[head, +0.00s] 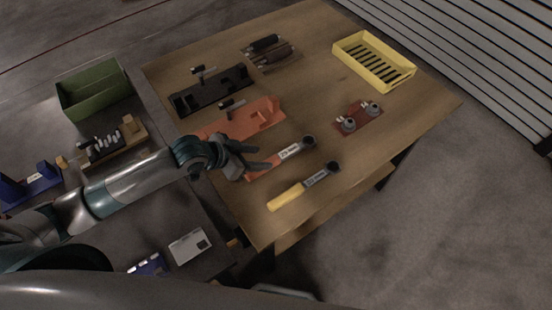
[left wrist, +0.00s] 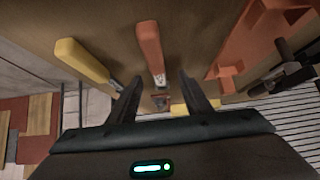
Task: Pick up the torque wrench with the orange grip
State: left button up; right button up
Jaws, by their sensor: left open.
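The torque wrench with the orange grip (head: 259,170) lies on the wooden table, its dark round head pointing up and right in the head view. In the left wrist view its orange grip (left wrist: 149,48) stands upright in the picture, with the metal shaft between my fingers. My left gripper (head: 262,157) is open and empty, over the grip's side of this wrench; its two fingers (left wrist: 159,78) are spread on either side of the wrench's line. A similar wrench with a yellow grip (head: 286,197) lies beside it, nearer the table's front edge. My right gripper is not in view.
An orange-red holder (head: 262,115) lies close behind my left gripper, with a black holder (head: 215,92) farther back. A red plate with grey parts (head: 358,117) and a yellow crate (head: 343,44) stand to the right. Bare table (head: 400,115) lies at the right.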

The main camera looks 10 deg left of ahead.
aim_at(272, 160)
pick_arm(q)
jog(key=shift+w+d+f+p, duration=0.2)
jog(key=shift+d+f+p, duration=0.35)
jog(key=shift+p, duration=0.1)
jog(key=shift+p+x, duration=0.45)
jog(key=shift+x, duration=1.4)
jog(key=shift+s+a+f, duration=0.15)
grip_shut()
